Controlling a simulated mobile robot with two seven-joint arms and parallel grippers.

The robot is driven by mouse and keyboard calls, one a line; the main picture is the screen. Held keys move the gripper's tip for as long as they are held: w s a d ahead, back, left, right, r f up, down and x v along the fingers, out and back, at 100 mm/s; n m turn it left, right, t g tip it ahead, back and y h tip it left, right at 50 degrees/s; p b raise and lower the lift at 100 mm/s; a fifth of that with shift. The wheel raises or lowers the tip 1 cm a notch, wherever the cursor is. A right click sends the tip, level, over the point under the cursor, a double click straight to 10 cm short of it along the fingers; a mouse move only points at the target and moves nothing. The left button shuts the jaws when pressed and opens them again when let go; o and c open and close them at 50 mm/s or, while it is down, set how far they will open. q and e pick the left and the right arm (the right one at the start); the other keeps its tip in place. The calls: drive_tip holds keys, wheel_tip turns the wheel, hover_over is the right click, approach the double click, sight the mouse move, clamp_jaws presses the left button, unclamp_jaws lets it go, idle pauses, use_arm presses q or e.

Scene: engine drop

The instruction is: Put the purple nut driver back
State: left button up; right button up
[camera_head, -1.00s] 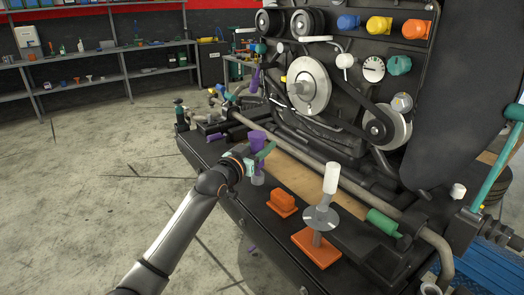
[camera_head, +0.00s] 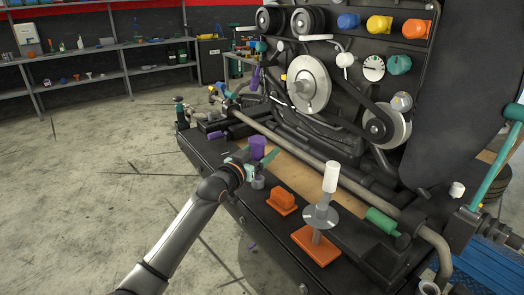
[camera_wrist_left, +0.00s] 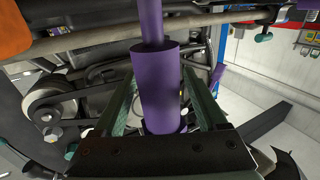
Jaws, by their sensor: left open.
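The purple nut driver (camera_head: 258,147) stands upright near the left front edge of the black bench under the engine, with a grey part (camera_head: 258,182) below it. My left gripper (camera_head: 259,163) is open, its green fingers on either side of the driver. In the left wrist view the purple driver (camera_wrist_left: 157,92) lies between the two spread fingers, with a thinner purple shaft beyond the thick part. Whether its lower end is seated in a holder cannot be told. My right gripper does not show.
An orange block (camera_head: 283,202) and an orange-based stand (camera_head: 316,247) with a grey disc and white cylinder are right of the gripper. A long pipe (camera_head: 310,155) runs behind. Open floor is left.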

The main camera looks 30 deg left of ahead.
use_arm(q)
drive_tip(key=shift+f+b, duration=0.1)
drive_tip(key=shift+b, duration=0.25)
drive_tip(key=shift+s, duration=0.25)
drive_tip(key=s+b, duration=0.1)
drive_tip(key=s, duration=1.1)
drive_tip(key=shift+d+r, duration=0.25)
drive_tip(key=shift+d, duration=0.05)
